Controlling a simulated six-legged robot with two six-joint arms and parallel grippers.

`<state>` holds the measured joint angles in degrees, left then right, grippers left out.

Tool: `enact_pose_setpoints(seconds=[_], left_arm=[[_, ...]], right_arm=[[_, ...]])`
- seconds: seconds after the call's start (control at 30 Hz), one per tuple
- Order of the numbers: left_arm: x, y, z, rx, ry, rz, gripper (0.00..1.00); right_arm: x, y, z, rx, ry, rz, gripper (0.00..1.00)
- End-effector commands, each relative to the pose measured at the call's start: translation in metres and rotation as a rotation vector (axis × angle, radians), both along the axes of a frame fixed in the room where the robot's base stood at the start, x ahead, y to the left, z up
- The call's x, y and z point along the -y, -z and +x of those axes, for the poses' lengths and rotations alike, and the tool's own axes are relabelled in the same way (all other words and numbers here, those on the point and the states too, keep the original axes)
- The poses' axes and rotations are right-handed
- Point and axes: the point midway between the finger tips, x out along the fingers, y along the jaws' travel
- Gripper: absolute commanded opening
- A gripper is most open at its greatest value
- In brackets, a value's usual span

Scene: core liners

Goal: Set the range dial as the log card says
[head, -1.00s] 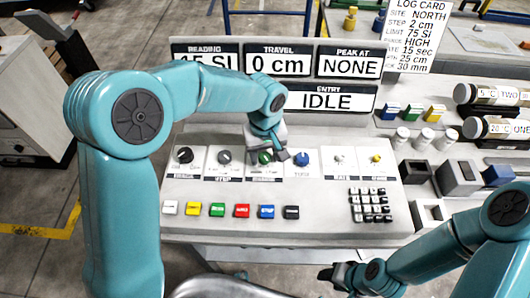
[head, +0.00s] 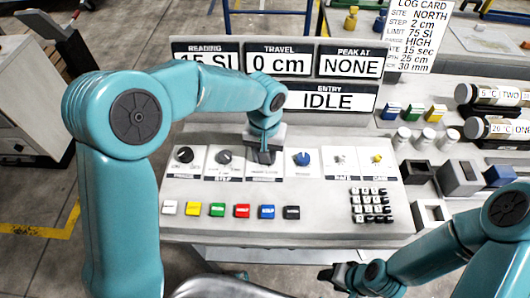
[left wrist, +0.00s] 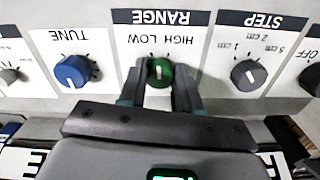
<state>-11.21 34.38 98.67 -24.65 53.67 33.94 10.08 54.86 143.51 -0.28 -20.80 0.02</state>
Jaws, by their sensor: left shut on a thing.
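The log card (head: 410,35) at the top right reads range HIGH. The green range dial (left wrist: 159,72) sits between the two fingers of my left gripper (left wrist: 160,85) in the left wrist view, where the panel appears upside down. Its plate bears the words HIGH and LOW. A pale mark shows on the dial; I cannot tell surely which word it points to. In the head view my left gripper (head: 264,155) is down over the range place and hides the dial. My right gripper (head: 335,276) is away from the panel at the lower right; its jaws are unclear.
The grey step dial (left wrist: 249,73) and the blue tune dial (left wrist: 77,71) flank the range dial closely. Several coloured buttons (head: 242,210) and a keypad (head: 371,205) lie nearer me. The entry display (head: 330,99) reads IDLE.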

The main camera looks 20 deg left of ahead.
Motion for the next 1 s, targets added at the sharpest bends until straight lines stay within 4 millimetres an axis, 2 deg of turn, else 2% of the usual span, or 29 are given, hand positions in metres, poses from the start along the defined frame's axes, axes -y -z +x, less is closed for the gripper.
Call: enact_pose_setpoints(seconds=[0.5, 1.0], left_arm=[[-0.002, -0.0033, 0.0001, 0.001, 0.442, -0.001, 0.02], [-0.0032, -0.0034, 0.0009, 0.002, 0.63, 0.0, 0.02]], right_arm=[[0.0, -0.0038, 0.0001, 0.0, 0.0, 0.0, 0.49], [0.0, -0.0059, 0.0, 0.0, 0.0, 0.0, 0.49]])
